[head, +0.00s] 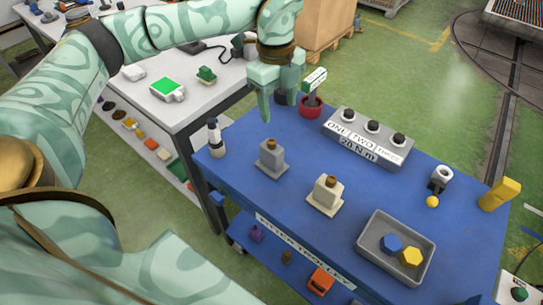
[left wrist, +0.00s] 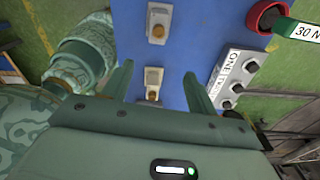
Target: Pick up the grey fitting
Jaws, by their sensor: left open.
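A grey fitting (head: 270,159), a block on a flat base with a brass-coloured top, stands upright on the left part of the blue table. It also shows near the top of the left wrist view (left wrist: 157,24). A similar cream fitting (head: 325,195) stands to its right; in the left wrist view the cream fitting (left wrist: 153,80) appears between my fingers. My left gripper (head: 277,104) is open and empty, pointing down above the table, apart from both fittings. It also shows in the left wrist view (left wrist: 158,70). My right gripper is in neither view.
The blue table (head: 225,173) also holds a grey box with black knobs (head: 369,138), a red cup with a green-handled tool (head: 311,107), a grey tray (head: 397,276) with blue and yellow pieces, a yellow block (head: 499,194) and a small bottle (head: 216,138). A white table (head: 190,112) adjoins behind.

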